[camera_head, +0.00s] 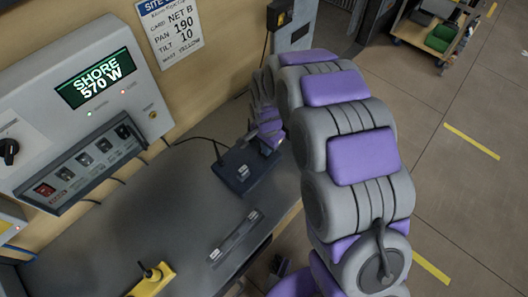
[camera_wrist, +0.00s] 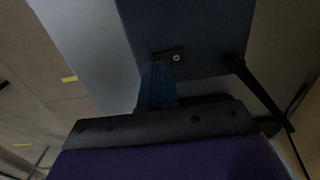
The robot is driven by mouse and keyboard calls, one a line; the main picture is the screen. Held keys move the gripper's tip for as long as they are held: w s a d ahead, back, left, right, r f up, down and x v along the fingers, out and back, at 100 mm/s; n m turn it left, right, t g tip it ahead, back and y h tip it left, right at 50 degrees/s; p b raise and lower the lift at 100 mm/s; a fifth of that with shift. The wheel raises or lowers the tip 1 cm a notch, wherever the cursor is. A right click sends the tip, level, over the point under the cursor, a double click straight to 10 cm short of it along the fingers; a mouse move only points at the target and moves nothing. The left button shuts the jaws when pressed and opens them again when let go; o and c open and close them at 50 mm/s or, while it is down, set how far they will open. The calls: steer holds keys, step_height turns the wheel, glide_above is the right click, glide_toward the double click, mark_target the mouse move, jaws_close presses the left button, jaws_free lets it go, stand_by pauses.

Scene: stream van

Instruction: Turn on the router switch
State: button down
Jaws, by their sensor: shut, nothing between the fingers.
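The router appears to be the dark blue box (camera_head: 241,170) on the grey bench, with a small pale label on top. Its dark blue side also fills the upper middle of the wrist view (camera_wrist: 205,30). A small dark recessed plate with a round metal detail (camera_wrist: 176,58), possibly the switch, is on that side. My gripper (camera_wrist: 158,66) is shut and empty, its bluish fingertips at or very near the plate's left part; I cannot tell whether they touch. In the head view my gripper (camera_head: 271,147) is at the box's far right side, partly hidden by my arm.
A grey power panel (camera_head: 60,105) with a lit "SHORE 570 W" display is on the left wall. A black cable (camera_head: 197,139) runs to the box.

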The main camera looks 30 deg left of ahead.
steer(key=shift+f, duration=0.8)
stand_by(0.7)
steer(key=shift+r+p, duration=1.45)
steer(key=shift+r, duration=2.1)
steer(key=s+d+r+n, duration=0.1)
steer(key=s+d+r, duration=0.2)
steer(key=d+r, duration=0.6)
steer(key=s+d+r, duration=0.3)
steer(key=d+r, duration=0.3)
steer(key=d, duration=0.8)
steer(key=s+d+r+n+g, duration=0.1)
steer(key=s+d+r, duration=0.1)
steer(key=s+d, duration=0.4)
steer(key=s+d+r+n, duration=0.1)
steer(key=s+d, duration=0.5)
steer(key=s, duration=0.6)
steer(key=shift+s+r+g, duration=0.2)
steer(key=shift+r+g, duration=0.2)
steer(key=shift+r, duration=0.05)
